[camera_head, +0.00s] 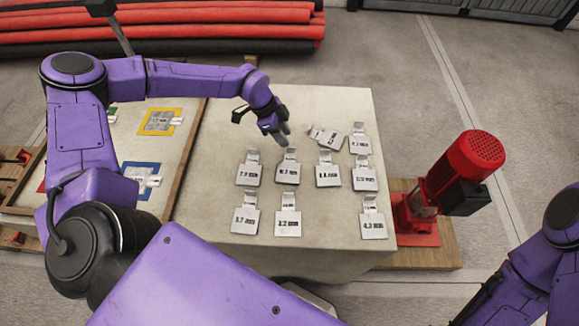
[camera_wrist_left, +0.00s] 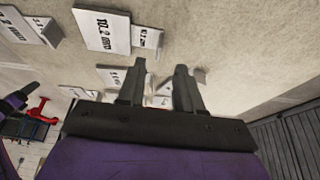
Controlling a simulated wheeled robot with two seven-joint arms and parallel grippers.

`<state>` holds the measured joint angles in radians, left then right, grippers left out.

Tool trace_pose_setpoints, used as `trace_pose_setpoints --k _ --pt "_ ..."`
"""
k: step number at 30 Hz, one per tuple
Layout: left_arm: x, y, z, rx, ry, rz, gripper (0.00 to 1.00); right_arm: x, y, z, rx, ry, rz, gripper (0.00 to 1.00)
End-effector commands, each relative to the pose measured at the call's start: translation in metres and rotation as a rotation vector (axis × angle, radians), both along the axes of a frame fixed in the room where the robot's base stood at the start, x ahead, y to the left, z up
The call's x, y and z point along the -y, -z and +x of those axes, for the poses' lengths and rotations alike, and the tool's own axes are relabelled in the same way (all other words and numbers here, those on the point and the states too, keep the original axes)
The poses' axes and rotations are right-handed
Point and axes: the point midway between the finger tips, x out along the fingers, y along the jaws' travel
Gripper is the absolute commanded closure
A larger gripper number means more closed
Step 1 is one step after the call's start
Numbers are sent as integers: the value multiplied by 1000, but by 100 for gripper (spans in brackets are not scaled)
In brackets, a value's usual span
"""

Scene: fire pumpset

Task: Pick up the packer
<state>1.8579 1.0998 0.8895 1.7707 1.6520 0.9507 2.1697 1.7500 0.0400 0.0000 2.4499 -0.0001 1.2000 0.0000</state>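Several flat metal packers with white size labels and small bent tabs lie on the pale table (camera_head: 222,123). They include a packer near the middle (camera_head: 287,174), one to its left (camera_head: 249,175), one to its right (camera_head: 327,176) and a tilted one at the back (camera_head: 326,136). My left gripper (camera_head: 284,133) is above the table, just behind the middle packer. In the left wrist view its fingers (camera_wrist_left: 161,68) are apart, and a light, partly hidden piece shows between them. A packer marked 10.2 mm (camera_wrist_left: 102,32) lies beyond them. My right gripper is out of view.
A board with coloured frames, yellow (camera_head: 160,121) and blue (camera_head: 140,180), is left of the packers. A red pump motor (camera_head: 465,165) stands right of the table. Red and black pipes (camera_head: 180,30) lie behind. The table's back left area is clear.

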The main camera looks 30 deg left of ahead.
Motion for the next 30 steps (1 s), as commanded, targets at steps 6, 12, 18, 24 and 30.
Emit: trace_pose_setpoints --k 6,12,18,24,30 --pt "10 29 2 -4 1 2 65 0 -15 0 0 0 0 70" --pt "17 53 6 2 -3 1 65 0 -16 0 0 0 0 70" --pt "16 54 6 3 -3 1 68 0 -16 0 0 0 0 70" --pt "16 54 6 3 -3 1 100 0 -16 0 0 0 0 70" --pt "16 54 6 2 -3 1 100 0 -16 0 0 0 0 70"
